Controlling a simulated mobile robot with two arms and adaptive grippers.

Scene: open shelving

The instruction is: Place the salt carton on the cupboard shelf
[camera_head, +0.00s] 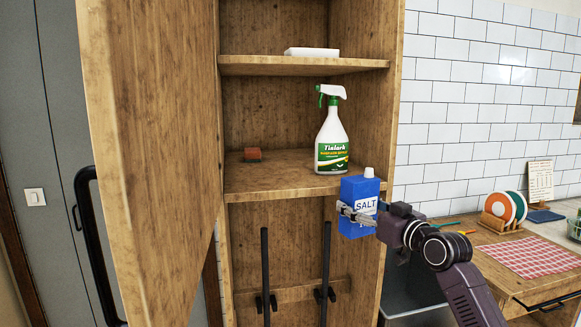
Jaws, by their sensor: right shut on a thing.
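The blue salt carton (350,188), with a white label and a white cap, is upright in my right gripper (357,216). The gripper is shut on it from the right side. The carton appears in front of the right end of the cupboard's middle shelf (265,186), overlapping its front edge in the picture. I cannot tell how far it is from the shelf. It does not rest on the shelf boards that show. My left gripper is not in view.
The shelf's left front is clear. An open wooden door (150,150) stands at left. A white box (312,52) lies on the upper shelf.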

